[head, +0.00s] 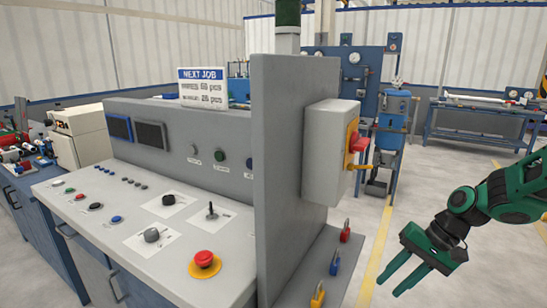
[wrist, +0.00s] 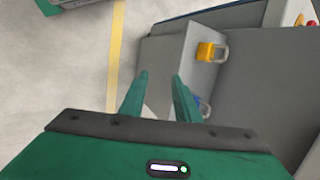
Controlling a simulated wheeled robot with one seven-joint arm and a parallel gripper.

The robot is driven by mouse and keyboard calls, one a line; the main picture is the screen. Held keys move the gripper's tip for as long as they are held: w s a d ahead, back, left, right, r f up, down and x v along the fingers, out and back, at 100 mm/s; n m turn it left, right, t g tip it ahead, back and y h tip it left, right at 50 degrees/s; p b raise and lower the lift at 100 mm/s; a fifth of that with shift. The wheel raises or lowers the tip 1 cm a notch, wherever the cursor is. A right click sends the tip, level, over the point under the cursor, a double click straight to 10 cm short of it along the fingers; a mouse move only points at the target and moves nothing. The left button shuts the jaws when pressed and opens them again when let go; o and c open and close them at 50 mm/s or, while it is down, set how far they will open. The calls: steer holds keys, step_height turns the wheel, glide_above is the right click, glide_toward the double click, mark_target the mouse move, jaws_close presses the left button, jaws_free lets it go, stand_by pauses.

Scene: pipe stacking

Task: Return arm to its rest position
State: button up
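My gripper (head: 405,277) is green with dark joints and hangs at the lower right of the head view, pointing down and to the left. Its two fingers are apart with nothing between them. In the wrist view the gripper (wrist: 158,82) also shows two parted green fingers. It is in the air to the right of the console's grey shelf. My arm (head: 490,205) reaches in from the right edge.
A grey control console (head: 150,210) with a red button (head: 205,257) fills the left. A switch box (head: 328,150) sits on its upright panel. Padlocks, one yellow (head: 318,294), one blue (head: 335,262), one red (head: 345,231), stand on the shelf. Floor beyond is open.

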steer(key=s+d+r+h, duration=0.2)
steer(key=s+d+r, duration=0.2)
steer(key=s, duration=0.7)
steer(key=s+d+r+m+h, duration=0.1)
steer(key=s+d+r+h, duration=0.2)
steer(key=s+d, duration=0.3)
steer(key=s+r, duration=0.1)
steer(key=s, duration=0.4)
steer(key=shift+d+r+g+h, duration=0.25)
steer(key=shift+d+g+h, duration=0.05)
steer(key=shift+d, duration=0.1)
steer(key=shift+w+f, duration=0.25)
steer(key=shift+w, duration=0.25)
stand_by(1.0)
